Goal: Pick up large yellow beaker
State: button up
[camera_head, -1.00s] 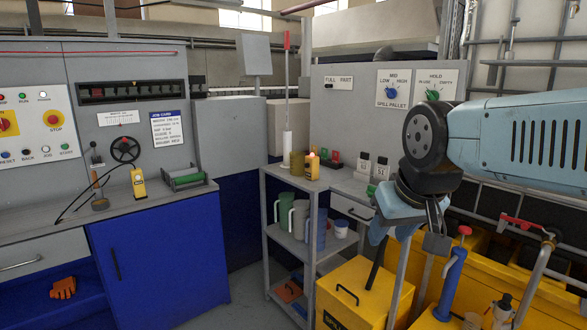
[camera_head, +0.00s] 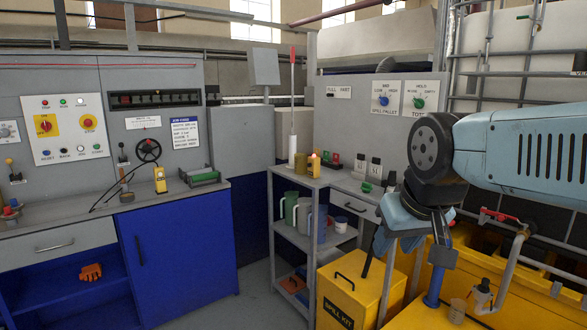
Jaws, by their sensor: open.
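An olive-yellow cylinder (camera_head: 300,164), which looks like a yellow beaker, stands upright on top of the grey shelf unit (camera_head: 290,182). A yellow object with an orange glowing top (camera_head: 314,166) stands close to its right and front. A green jug (camera_head: 290,206), a grey jug (camera_head: 303,214) and a blue one (camera_head: 322,222) stand on the middle shelf. I cannot tell for sure which vessel is the large yellow beaker. My gripper (camera_head: 412,249) hangs at the right, open and empty, apart from the shelf unit and to its right. It points downward over the yellow equipment.
A blue cabinet (camera_head: 180,255) stands left. Floor shows between cabinet and shelf.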

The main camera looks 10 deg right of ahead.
aim_at(301, 160)
jog(key=u, duration=0.35)
jog(key=i, duration=2.05)
jog(key=z, duration=0.6)
